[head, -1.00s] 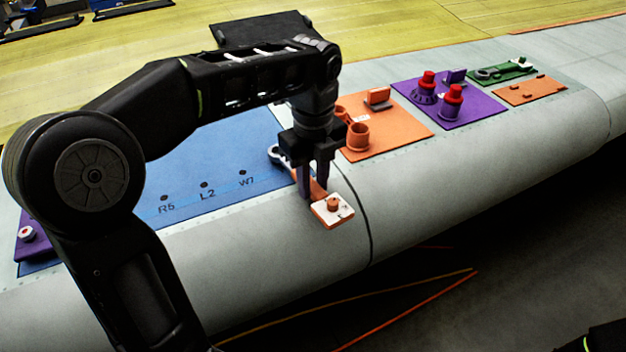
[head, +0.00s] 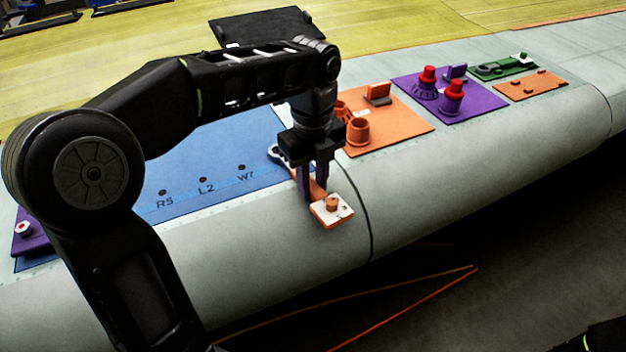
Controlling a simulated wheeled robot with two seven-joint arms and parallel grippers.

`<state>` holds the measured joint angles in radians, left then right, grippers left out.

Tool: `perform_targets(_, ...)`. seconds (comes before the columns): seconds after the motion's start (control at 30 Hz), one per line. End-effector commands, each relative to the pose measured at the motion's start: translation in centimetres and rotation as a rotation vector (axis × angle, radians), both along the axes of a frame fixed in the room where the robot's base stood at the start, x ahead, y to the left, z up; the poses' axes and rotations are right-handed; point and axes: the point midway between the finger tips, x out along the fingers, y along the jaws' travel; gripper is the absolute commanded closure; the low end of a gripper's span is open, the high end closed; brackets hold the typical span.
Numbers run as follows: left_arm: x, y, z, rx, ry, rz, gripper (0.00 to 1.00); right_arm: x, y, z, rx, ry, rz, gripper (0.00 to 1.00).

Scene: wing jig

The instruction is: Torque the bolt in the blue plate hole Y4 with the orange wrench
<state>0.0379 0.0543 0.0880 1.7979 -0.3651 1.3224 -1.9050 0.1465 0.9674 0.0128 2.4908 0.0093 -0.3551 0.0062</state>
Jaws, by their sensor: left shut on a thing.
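The blue plate (head: 215,160) lies on the grey wing, with holes labelled R5, L2 and W7 showing along its near edge. Hole Y4 and its bolt cannot be made out; my left arm covers part of the plate. My left gripper (head: 312,196) points down at the plate's right end and is shut on the orange wrench (head: 318,189). The wrench's pale ring end shows left of the fingers, over the plate's corner. My right gripper is not in view.
Right of the blue plate, an orange plate (head: 405,133) carries a cup-like part. Beyond it are a purple plate (head: 484,112) with red-topped parts, a green plate (head: 517,66) and a smaller orange plate (head: 527,92). A purple block (head: 32,240) sits at the blue plate's left end.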

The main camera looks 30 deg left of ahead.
Motion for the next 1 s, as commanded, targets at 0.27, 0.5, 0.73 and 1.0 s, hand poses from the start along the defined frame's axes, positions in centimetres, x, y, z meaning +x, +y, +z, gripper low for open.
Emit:
perform_targets(0.27, -1.4, 0.9, 0.0, 0.0, 0.003, -0.11, 1.0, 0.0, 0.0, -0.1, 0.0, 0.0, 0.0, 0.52)
perform_targets(0.5, -2.3, 1.4, 0.1, 0.0, 0.002, -0.197, 1.0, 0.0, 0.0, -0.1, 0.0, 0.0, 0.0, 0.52)
perform_targets(0.73, -2.3, 1.5, 0.2, 0.0, 0.002, -0.202, 1.0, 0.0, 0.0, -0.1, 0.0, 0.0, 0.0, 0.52)
perform_targets(1.0, -2.7, 1.8, 0.2, 0.001, 0.002, -0.238, 1.0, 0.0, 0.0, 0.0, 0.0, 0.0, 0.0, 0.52)
